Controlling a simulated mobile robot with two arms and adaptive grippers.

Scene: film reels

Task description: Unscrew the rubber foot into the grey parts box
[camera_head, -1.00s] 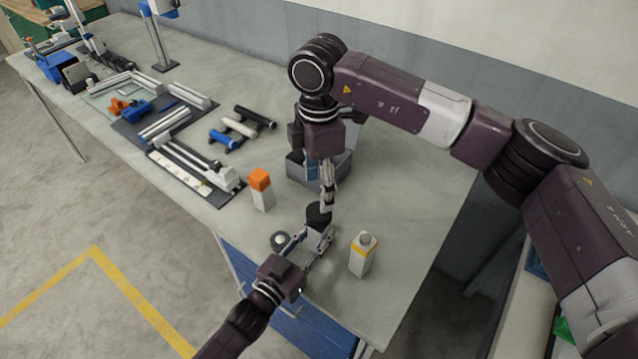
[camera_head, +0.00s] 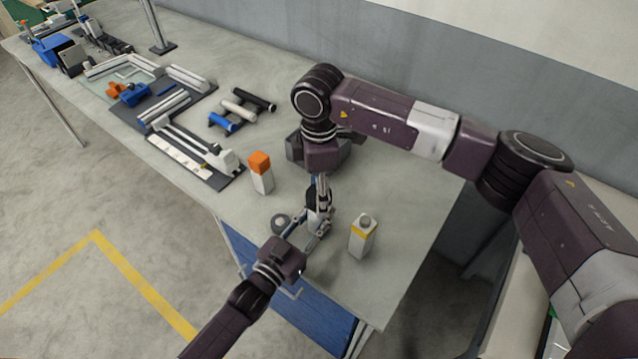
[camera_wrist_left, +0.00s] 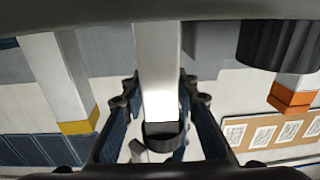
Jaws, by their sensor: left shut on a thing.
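A pale metal bar (camera_wrist_left: 160,75) stands between the fingers of my left gripper (camera_head: 316,232), which is shut on it. The black rubber foot (camera_head: 316,197) is on the bar's upper end; it also shows in the left wrist view (camera_wrist_left: 162,135). My right gripper (camera_head: 322,190) points down from above, its fingertips at the foot. Whether they touch or grip it I cannot tell. The grey parts box (camera_head: 294,150) stands on the table behind my right gripper, which hides much of it; its inside is not visible.
An orange-capped bottle (camera_head: 262,178) stands left of the grippers and a yellow-banded one (camera_head: 362,240) right. A dark round piece (camera_head: 280,221) sits beside my left gripper. Rollers (camera_head: 240,113) and a dark tray (camera_head: 205,165) lie farther left. The table's right end is clear.

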